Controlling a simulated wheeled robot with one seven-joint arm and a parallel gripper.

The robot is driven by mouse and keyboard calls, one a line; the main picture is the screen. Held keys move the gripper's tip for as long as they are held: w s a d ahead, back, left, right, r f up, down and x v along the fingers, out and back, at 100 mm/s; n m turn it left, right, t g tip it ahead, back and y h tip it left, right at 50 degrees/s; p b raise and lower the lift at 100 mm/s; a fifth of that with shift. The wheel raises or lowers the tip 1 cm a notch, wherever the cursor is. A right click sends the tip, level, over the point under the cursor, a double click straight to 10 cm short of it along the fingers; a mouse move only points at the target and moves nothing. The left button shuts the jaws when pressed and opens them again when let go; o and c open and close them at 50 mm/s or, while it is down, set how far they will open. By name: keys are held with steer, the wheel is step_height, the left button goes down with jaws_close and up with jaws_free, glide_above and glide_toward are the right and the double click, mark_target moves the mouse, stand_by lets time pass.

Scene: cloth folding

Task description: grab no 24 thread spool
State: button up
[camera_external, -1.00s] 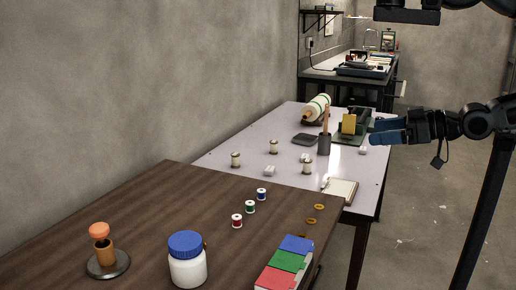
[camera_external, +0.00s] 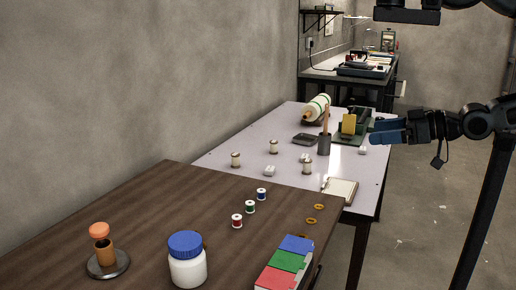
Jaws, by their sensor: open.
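Several cream thread spools stand upright on the white table (camera_external: 225,158): one at the left (camera_external: 235,160), one in the middle (camera_external: 273,147) and one nearer the front (camera_external: 307,167). Three small spools stand on the brown table: blue (camera_external: 262,195), green (camera_external: 250,208) and red (camera_external: 237,221). No number can be read on any spool, so I cannot tell which is no 24. My gripper (camera_external: 376,132) has blue fingers and is open and empty. It is at the white table's right side, apart from all the spools.
White blocks (camera_external: 269,171) lie among the cream spools. A dark cup with a stick (camera_external: 324,146), a green machine (camera_external: 352,127) and a large striped roll (camera_external: 316,108) stand farther back. A notepad (camera_external: 341,189), white jar (camera_external: 187,262) and coloured boxes (camera_external: 286,262) are nearer.

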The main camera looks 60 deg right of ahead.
steer(key=c, duration=0.4)
steer(key=w+a+f+n+t+y+b, duration=0.1)
steer(key=w+a+f+n+t+b, duration=0.1)
steer(key=w+n+b, duration=0.3)
steer(key=w+a+f+n+t+y+b, duration=0.1)
steer(key=w+a+f+t+b, duration=0.15)
steer(key=w, duration=0.45)
steer(key=w+a+f+n+t+y+b, duration=0.2)
steer(key=w+a+n+b, duration=0.15)
steer(key=w, duration=0.35)
steer(key=n+g+y+b, duration=0.8)
steer(key=n, duration=2.7)
glide_above(307, 162)
steer(key=w+d+v, duration=0.1)
steer(key=v, duration=0.6)
step_height(307, 162, down, 11)
steer(key=f, duration=0.4)
steer(key=w+a+f, duration=0.1)
steer(key=f, duration=0.2)
steer(key=shift+f, duration=0.1)
steer(key=shift+m+t, duration=0.25)
steer(key=shift+p+x, duration=0.35)
steer(key=shift+x, duration=2.95)
